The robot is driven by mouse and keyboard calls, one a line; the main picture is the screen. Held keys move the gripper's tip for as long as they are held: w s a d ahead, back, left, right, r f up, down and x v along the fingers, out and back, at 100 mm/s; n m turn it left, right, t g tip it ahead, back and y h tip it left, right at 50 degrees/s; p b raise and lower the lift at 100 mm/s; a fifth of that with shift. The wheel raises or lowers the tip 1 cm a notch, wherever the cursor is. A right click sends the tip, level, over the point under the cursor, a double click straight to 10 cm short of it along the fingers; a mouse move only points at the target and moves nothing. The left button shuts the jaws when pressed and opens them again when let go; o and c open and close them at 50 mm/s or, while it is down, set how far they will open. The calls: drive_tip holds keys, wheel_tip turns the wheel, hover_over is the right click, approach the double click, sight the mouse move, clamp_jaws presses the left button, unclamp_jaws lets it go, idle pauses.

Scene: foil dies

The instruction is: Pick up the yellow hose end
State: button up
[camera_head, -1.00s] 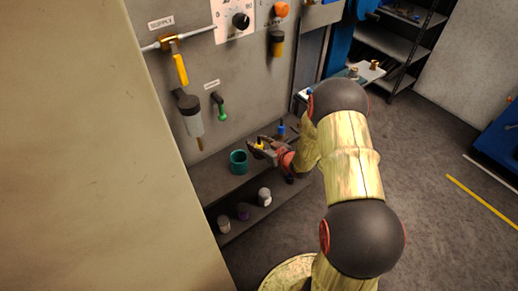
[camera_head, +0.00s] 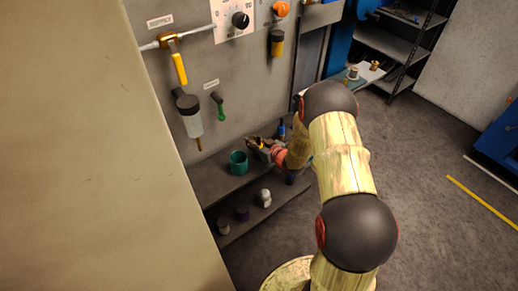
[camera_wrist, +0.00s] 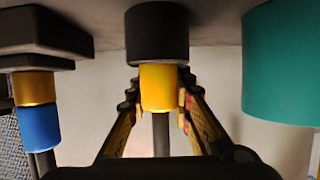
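The yellow hose end (camera_wrist: 159,86) shows in the middle of the wrist view, a yellow band with a wide black part above and a thin dark stem below. In the head view it is a small yellow spot (camera_head: 262,146) at my gripper, partly hidden. My gripper (camera_head: 257,147) is over the upper shelf. In the wrist view its two fingers (camera_wrist: 159,100) stand open on either side of the yellow band, with narrow gaps. Firm contact cannot be made out.
A teal cup (camera_wrist: 285,65) stands close at right in the wrist view, left of my gripper in the head view (camera_head: 238,163). A blue hose end (camera_wrist: 38,127) with a gold band is at left. A wall panel rises behind the shelf (camera_head: 213,188).

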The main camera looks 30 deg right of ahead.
clamp_jaws()
idle(0.4)
